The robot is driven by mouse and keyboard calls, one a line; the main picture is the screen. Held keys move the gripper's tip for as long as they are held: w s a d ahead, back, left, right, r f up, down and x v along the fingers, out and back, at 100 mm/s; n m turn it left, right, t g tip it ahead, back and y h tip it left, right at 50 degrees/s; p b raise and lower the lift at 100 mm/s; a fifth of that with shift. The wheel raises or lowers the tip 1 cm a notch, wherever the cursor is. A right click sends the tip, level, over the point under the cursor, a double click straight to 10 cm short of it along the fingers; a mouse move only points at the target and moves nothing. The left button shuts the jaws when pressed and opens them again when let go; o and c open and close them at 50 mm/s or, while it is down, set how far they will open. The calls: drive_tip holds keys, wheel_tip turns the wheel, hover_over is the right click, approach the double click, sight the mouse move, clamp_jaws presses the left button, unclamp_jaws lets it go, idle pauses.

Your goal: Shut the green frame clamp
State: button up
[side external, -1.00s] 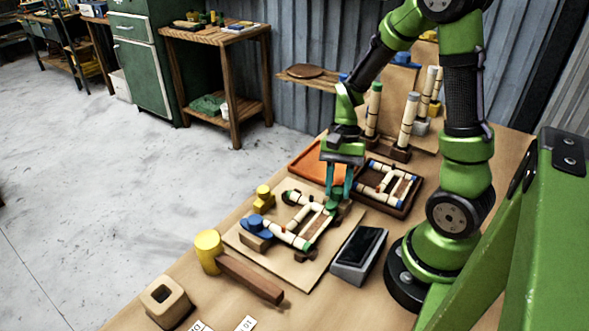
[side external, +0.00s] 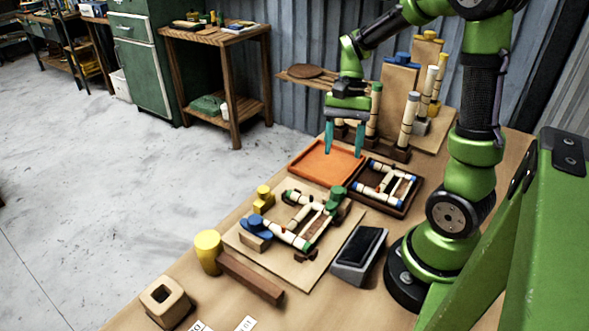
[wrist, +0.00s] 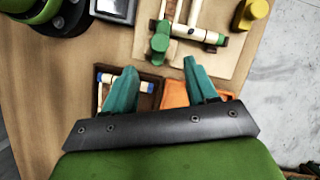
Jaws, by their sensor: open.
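The green frame clamp (side external: 337,194) sits at the back right corner of the rattan frame (side external: 300,217) on a pale board (side external: 265,258). In the wrist view the green clamp (wrist: 160,42) shows near the top middle, with its handle pointing towards my gripper. The blue clamp (side external: 256,226) is at the frame's front left and a yellow clamp (side external: 263,197) is at its left. My gripper (side external: 344,154) is open and empty, raised above the orange tray and behind the green clamp. Its teal fingers (wrist: 162,90) are apart, with nothing between them.
An orange tray (side external: 312,174) and a dark box of rattan parts (side external: 411,206) lie behind the board. A rack with upright rods (side external: 408,120) stands at the back. A mallet (side external: 208,250), a wooden block (side external: 165,300) and a black-topped device (side external: 358,252) surround the board.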

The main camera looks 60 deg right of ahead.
drive_tip(key=v, duration=0.7)
drive_tip(key=shift+r, duration=0.15)
drive_tip(key=shift+d, duration=0.1)
drive_tip(key=s+a+r+n+t+h, duration=0.2)
drive_tip(key=a+n+t, duration=0.6)
drive_tip(key=a, duration=0.7)
drive_tip(key=shift+s+a+r+n+t, duration=0.4)
drive_tip(key=shift+s+n, duration=0.15)
drive_tip(key=shift+n, duration=0.25)
drive_tip(key=shift+f, duration=0.1)
